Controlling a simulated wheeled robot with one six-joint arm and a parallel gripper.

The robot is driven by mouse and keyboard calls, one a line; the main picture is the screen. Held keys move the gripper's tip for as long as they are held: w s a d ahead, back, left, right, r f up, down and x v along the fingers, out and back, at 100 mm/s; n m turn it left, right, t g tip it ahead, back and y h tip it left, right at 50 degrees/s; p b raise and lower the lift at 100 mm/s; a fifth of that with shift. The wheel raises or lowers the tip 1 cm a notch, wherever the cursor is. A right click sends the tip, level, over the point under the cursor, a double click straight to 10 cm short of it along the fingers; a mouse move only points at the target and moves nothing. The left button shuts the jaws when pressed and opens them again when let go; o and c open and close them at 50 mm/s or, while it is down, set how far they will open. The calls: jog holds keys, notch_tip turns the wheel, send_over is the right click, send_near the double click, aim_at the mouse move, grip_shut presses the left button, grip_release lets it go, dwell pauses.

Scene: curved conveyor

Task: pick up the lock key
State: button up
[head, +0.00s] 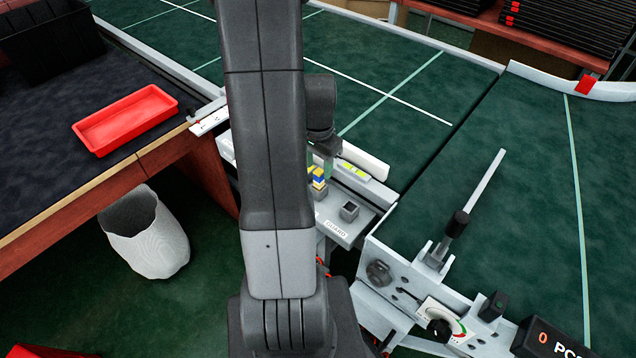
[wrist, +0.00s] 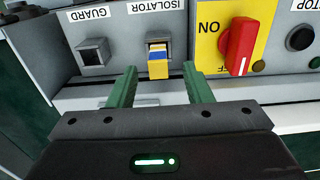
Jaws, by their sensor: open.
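The lock key is most likely the small block with yellow, blue and white bands (wrist: 158,64), seated in the socket labelled ISOLATOR in the wrist view. It also shows as a small yellow and blue piece (head: 318,178) in the head view. My gripper (wrist: 160,76) is open, with its two green fingers apart. The key appears between the fingertips, slightly beyond them, and I see no contact. In the head view my arm hides much of the panel, and the fingers (head: 325,160) are only partly visible.
Left of the key is an empty square socket (wrist: 91,53) labelled GUARD. Right of it are a red rotary switch (wrist: 238,46) on a yellow plate and a black button (wrist: 299,38). The green conveyor (head: 400,100) lies behind the panel. A red tray (head: 125,120) sits on the left table.

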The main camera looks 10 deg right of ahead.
aim_at(319, 171)
jog(key=shift+d+f, duration=0.1)
jog(key=shift+f, duration=2.45)
grip_shut()
jog(key=shift+r, duration=0.15)
